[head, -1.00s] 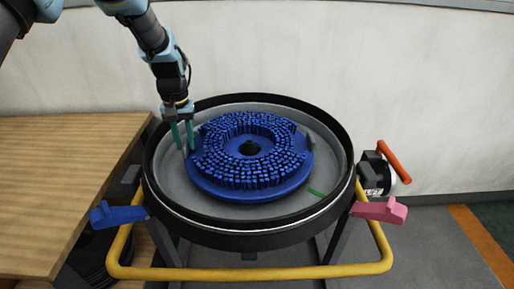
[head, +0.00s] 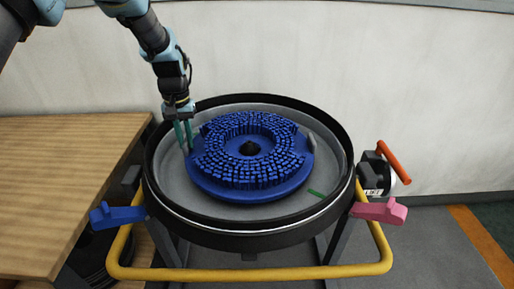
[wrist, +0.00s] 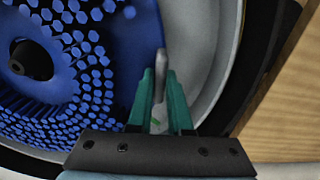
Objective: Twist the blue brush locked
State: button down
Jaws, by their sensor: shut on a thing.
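The blue brush (head: 250,185), a round disc with dense blue bristles and a dark centre hub, lies bristles up in the round grey tank (head: 335,150). A grey lug (head: 311,143) stands at its right edge. My gripper (head: 187,148) reaches down at the brush's left edge. In the wrist view its teal fingers (wrist: 160,85) are shut on another grey lug (wrist: 163,62) at the brush's rim. The brush (wrist: 75,60) fills the left of that view. The brush's underside and its seat are hidden.
The tank's black rim (head: 345,200) surrounds the brush. A green mark (head: 316,193) is on the tank floor. Blue (head: 118,215) and pink (head: 380,210) levers and a yellow bar (head: 250,273) are in front. A wooden table (head: 60,190) stands left, a wall behind.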

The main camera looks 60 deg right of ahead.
jog(key=shift+w+d+m, duration=0.6)
jog(key=shift+d+m, duration=0.1)
jog(key=shift+d, duration=0.2)
jog(key=shift+d, duration=0.1)
jog(key=shift+w+d+m+p, duration=0.3)
jog(key=shift+d+m, duration=0.2)
jog(key=shift+d, duration=0.15)
jog(key=shift+w+d+m+p, duration=0.25)
jog(key=shift+d+m, duration=0.25)
jog(key=shift+d, duration=0.1)
jog(key=shift+d, duration=0.1)
jog(key=shift+w+d+m+p, duration=0.2)
jog(key=shift+d+m, duration=0.25)
jog(key=shift+d, duration=0.2)
jog(key=shift+w+d+m+p, duration=0.1)
jog(key=shift+d+m+p, duration=0.05)
jog(key=shift+d+m, duration=0.4)
jog(key=shift+d, duration=0.15)
jog(key=shift+d, duration=0.1)
jog(key=shift+w+d+m+p, duration=0.1)
jog(key=shift+d+m+p, duration=0.2)
jog(key=shift+d+m, duration=0.7)
